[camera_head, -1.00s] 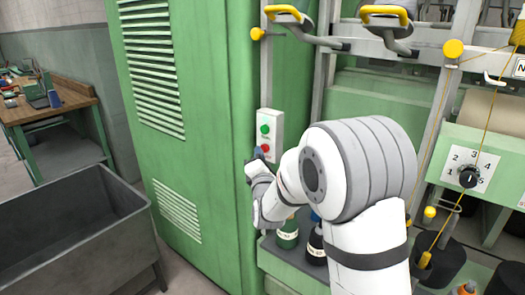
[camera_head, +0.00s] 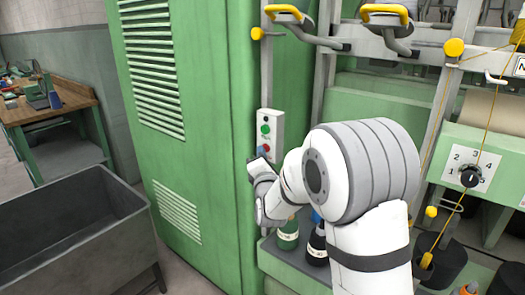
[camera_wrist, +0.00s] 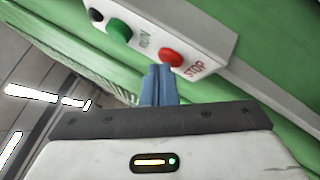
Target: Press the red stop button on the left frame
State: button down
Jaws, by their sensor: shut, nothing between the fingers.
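The red stop button (camera_wrist: 171,57) sits on a white control box (camera_wrist: 205,38), beside the printed word STOP. A green button (camera_wrist: 119,31) is on the same box. In the head view the box (camera_head: 276,123) is fixed to a grey post beside the green cabinet, with the green button above the red one (camera_head: 266,149). My gripper (camera_wrist: 160,70) is shut and empty. Its blue fingertips appear right next to the red button in the wrist view; I cannot tell whether they touch it. In the head view my wrist is just below the box.
The tall green cabinet (camera_head: 180,90) stands just left of the box. Hooked arms with yellow tops (camera_head: 392,14) stick out above. Bobbins (camera_head: 288,236) stand on a ledge below. A grey bin (camera_head: 75,225) is at the lower left.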

dwell(0.3)
jog(key=shift+s+a+b, duration=0.5)
jog(key=shift+s+a, duration=0.05)
jog(key=shift+s, duration=0.15)
jog(key=s+a, duration=0.1)
jog(key=s, duration=0.1)
jog(key=s+a+b, duration=0.1)
jog(key=s+a, duration=0.1)
dwell(0.3)
dwell(0.5)
